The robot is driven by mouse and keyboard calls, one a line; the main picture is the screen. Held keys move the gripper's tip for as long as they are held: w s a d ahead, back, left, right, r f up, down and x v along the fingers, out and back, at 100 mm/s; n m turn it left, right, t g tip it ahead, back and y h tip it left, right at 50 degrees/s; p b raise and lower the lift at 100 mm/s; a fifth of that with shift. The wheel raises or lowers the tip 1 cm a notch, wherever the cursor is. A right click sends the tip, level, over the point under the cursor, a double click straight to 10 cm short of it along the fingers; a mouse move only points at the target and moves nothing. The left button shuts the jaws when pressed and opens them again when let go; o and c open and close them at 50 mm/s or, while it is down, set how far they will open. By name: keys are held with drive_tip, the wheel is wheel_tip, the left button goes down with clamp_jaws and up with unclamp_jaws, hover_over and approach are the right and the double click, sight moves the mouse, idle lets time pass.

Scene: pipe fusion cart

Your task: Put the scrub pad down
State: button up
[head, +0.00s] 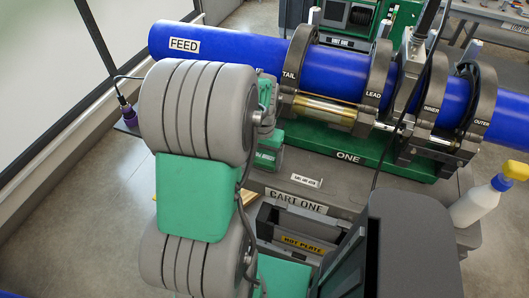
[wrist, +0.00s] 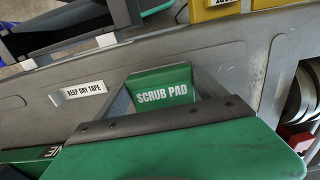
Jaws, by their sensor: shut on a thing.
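In the wrist view the scrub pad (wrist: 165,92) is a green block with white "SCRUB PAD" lettering. It sits between the two grey fingers of my gripper (wrist: 163,78), which is shut on it. The pad is over or against the grey cart surface (wrist: 250,60); I cannot tell whether it touches. In the head view my own arm hides the gripper, and I cannot make out the pad for sure.
Yellow items (wrist: 210,9) edge the top. In the head view, a blue pipe (head: 225,50) runs through grey clamps (head: 300,57) above the cart. A spray bottle (head: 478,205) stands at right.

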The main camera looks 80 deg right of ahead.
drive_tip(key=shift+f, duration=0.3)
drive_tip(key=shift+f, duration=0.1)
drive_tip(key=o, duration=1.1)
